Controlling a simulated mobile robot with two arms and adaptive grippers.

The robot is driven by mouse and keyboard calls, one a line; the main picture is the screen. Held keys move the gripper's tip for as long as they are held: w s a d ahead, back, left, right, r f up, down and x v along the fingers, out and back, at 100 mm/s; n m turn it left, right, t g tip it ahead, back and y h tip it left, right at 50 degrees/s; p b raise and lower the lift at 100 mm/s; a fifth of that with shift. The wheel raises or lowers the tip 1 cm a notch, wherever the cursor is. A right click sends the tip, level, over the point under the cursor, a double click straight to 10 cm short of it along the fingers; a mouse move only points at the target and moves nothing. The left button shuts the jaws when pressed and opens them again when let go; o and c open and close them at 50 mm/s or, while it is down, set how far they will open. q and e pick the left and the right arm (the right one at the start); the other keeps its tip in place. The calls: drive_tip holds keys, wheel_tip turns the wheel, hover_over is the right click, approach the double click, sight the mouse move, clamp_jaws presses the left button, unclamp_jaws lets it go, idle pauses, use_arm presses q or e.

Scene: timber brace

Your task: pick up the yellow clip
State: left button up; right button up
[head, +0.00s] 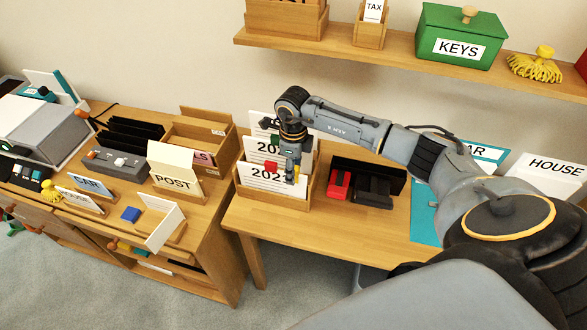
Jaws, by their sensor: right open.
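My right gripper (291,161) points down in front of the wooden card holder (275,199) on the right desk, and its jaws are open. A small yellow piece at the fingertips, at the top edge of the front card marked "202…" (262,180), looks like the yellow clip (297,172). The fingers partly cover it, and I cannot tell whether they touch it. A red clip (271,167) sits just left of it on the same card. A green clip (275,141) is on a card behind. My left gripper is not in view.
A shelf (400,47) with a green KEYS box (459,36) hangs above.

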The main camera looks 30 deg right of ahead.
drive_tip(key=c, duration=1)
